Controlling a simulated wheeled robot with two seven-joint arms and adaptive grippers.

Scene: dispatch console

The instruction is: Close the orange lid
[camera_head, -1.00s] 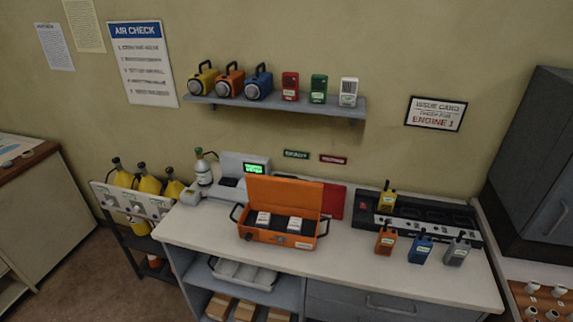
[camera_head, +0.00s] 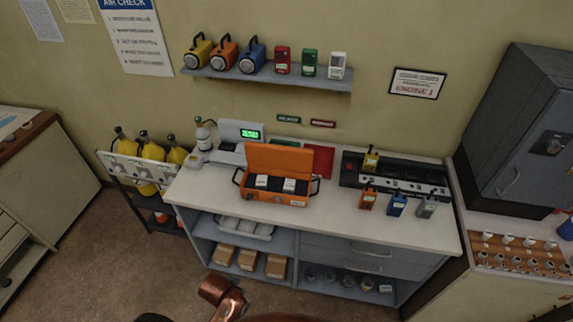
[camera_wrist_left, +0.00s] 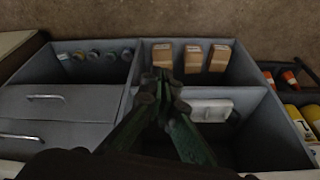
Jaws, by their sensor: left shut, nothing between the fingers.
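The orange lid (camera_head: 279,158) stands open, raised at the back of an orange case (camera_head: 290,201) on the white counter. Two white-labelled items sit in dark slots inside the case, and black handles are at its ends. My left gripper (camera_wrist_left: 162,82) shows in the left wrist view with its fingers together and empty, in front of the open shelves below the counter. The lid is not in that view. In the head view a copper-coloured arm part of mine (camera_head: 222,296) is at the bottom edge, well short of the case. My right gripper is not in view.
A scale-like device (camera_head: 240,138) with a green display stands behind the case at left. A wall shelf (camera_head: 268,77) hangs above.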

